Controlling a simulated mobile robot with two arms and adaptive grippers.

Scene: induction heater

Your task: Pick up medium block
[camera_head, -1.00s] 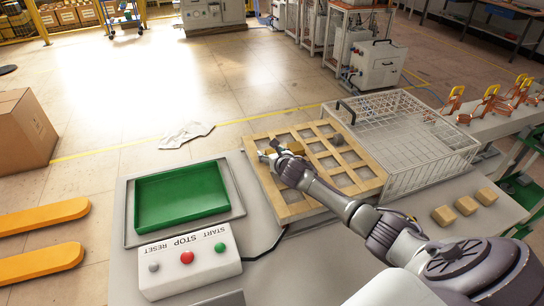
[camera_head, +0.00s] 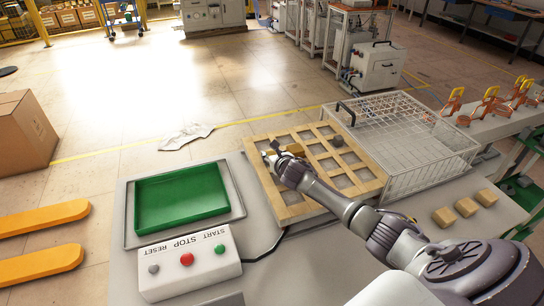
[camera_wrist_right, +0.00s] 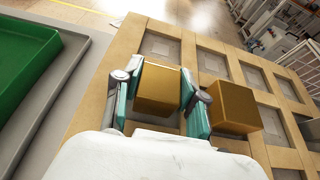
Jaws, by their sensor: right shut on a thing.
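My right gripper (camera_wrist_right: 161,98) is shut on a gold block (camera_wrist_right: 158,84) in the wrist view, one teal finger on each side of it. A second gold block (camera_wrist_right: 236,106) stands just right of the right finger, outside the grip. Both are over the wooden grid tray (camera_wrist_right: 95,90). I cannot tell whether the held block is clear of the tray floor. In the head view my right gripper (camera_head: 272,154) is over the left side of the tray (camera_head: 296,210), and a gold block (camera_head: 296,148) shows beside it. The left gripper is not in view.
A wire basket (camera_head: 425,150) adjoins the tray on the right. A green tray (camera_head: 180,197) and a button box (camera_head: 188,261) are at the left. Several tan blocks (camera_head: 467,207) lie at the right. A dark grey piece (camera_head: 337,141) sits in the grid tray.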

